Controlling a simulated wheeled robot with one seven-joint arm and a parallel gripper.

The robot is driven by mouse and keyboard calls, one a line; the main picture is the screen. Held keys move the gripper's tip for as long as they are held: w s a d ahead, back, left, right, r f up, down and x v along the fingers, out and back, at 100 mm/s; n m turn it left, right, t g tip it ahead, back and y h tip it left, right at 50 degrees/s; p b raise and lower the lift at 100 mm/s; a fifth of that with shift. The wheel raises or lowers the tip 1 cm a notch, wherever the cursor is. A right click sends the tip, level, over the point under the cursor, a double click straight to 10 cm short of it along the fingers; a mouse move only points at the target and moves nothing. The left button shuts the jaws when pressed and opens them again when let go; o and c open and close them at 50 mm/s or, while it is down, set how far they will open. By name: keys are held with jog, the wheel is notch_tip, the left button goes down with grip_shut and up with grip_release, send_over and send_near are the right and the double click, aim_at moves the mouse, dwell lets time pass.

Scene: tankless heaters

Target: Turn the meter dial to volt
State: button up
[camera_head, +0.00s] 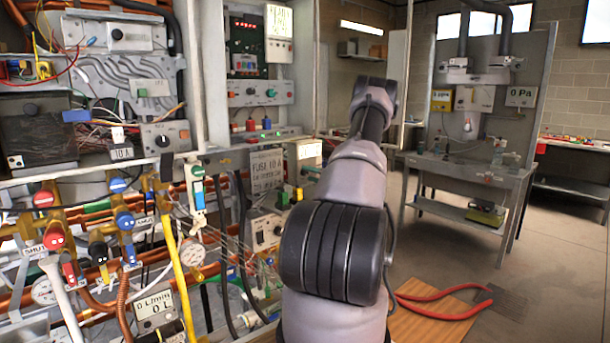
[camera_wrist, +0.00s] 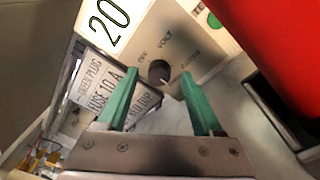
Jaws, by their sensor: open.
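The meter (camera_wrist: 190,50) shows in the wrist view as a pale panel marked OFF and VOLT, with a display reading 20 at its upper left. Its dark round dial (camera_wrist: 158,72) sits below the labels. Which mark the dial points to is too small to tell. My gripper (camera_wrist: 159,79) has green fingers, spread apart on either side of the dial in the picture. Nothing is visibly held between them, and I cannot tell whether they touch the dial. In the head view my gripper is hidden behind my own arm.
A fuse sign (camera_wrist: 105,90) stands left of the dial. A large red object (camera_wrist: 290,50) fills the wrist view's right side. In the head view, valves, pipes and a yellow hose (camera_head: 180,285) crowd the left.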

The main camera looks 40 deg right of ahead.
jog(key=shift+w+a, duration=0.1)
grip_shut()
jog(key=shift+n, duration=0.4)
jog(key=n, duration=0.4)
jog(key=shift+r+n+g, duration=0.1)
jog(key=shift+n+g, duration=0.2)
jog(key=n+h, duration=0.1)
jog(key=n, duration=0.4)
jog(key=shift+n, duration=0.4)
jog(key=n+h, duration=0.1)
jog(key=n, duration=0.4)
jog(key=shift+a+n, duration=0.15)
jog(key=shift+n, duration=0.25)
jog(key=n, duration=0.5)
jog(key=shift+a+h, duration=0.1)
jog(key=shift+h, duration=0.2)
